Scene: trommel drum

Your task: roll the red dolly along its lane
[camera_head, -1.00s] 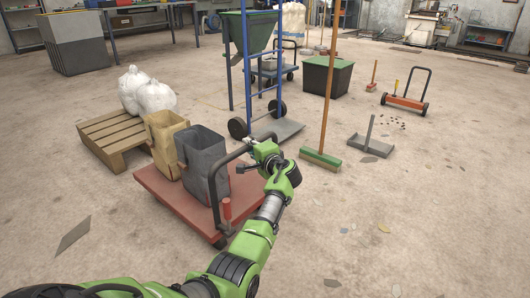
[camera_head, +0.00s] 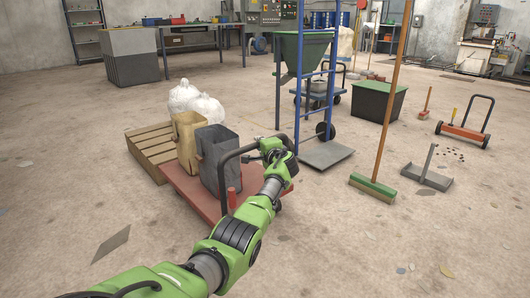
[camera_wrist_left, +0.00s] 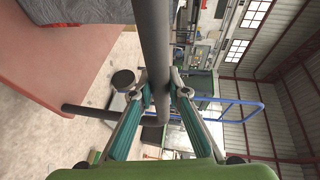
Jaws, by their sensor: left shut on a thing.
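The red dolly (camera_head: 178,181) is a low flat cart with a dark tubular push handle (camera_head: 225,170). My left gripper (camera_head: 272,150) is at the top of the handle. In the left wrist view, its fingers (camera_wrist_left: 173,95) are shut on the handle bar (camera_wrist_left: 155,40), and the red deck (camera_wrist_left: 70,50) shows at the left. My arm hides the deck's near right part. My right gripper is not in view.
A wooden pallet (camera_head: 150,150) with white sacks (camera_head: 204,107) stands close behind the dolly's left side. A blue hand truck (camera_head: 325,153) and a green broom (camera_head: 372,188) stand to the right. The near floor is mostly clear, with a flat plate (camera_head: 111,244) at left.

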